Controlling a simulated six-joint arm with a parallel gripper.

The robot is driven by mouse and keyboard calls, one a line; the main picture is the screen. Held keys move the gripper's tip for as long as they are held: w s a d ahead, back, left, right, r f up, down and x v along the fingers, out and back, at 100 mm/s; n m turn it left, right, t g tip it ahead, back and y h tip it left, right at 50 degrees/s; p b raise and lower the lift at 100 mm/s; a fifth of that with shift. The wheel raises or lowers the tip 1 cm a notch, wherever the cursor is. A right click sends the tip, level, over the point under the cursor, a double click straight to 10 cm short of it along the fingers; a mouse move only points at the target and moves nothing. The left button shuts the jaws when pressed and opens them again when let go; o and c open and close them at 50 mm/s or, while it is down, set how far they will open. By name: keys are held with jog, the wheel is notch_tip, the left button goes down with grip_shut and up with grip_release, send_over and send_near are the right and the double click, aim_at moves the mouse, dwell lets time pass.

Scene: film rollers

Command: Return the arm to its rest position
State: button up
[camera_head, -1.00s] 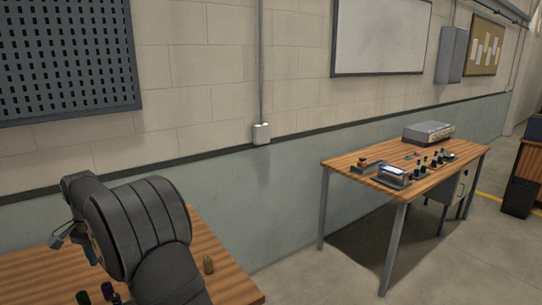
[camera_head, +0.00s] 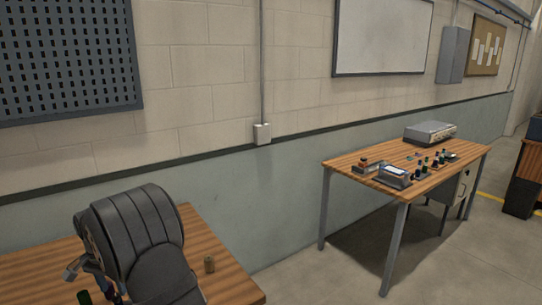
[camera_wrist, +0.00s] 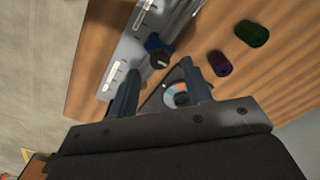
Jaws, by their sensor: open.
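My arm's dark grey wrist and forearm fill the lower left of the head view. My gripper (camera_wrist: 162,92) shows in the wrist view with its two dark fingers spread apart and nothing held between them. It is above a wooden table (camera_wrist: 210,15). Beyond the fingers are a blue and black knob-like piece (camera_wrist: 158,50) and a small round disc with coloured segments (camera_wrist: 178,92) on a dark base. The fingertips are barely visible in the head view, mostly hidden behind the wrist.
A grey metal device (camera_wrist: 125,50) lies along the table's left side in the wrist view. Purple (camera_wrist: 219,63) and green (camera_wrist: 252,33) film rollers lie on the right. A second table (camera_head: 440,172) stands apart at right.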

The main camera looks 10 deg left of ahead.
notch_tip(320, 180, down, 3)
jog(key=shift+r, duration=0.1)
jog(key=n, duration=0.4)
jog(key=shift+r, duration=0.1)
jog(key=n, duration=0.8)
jog(key=shift+n, duration=2.5)
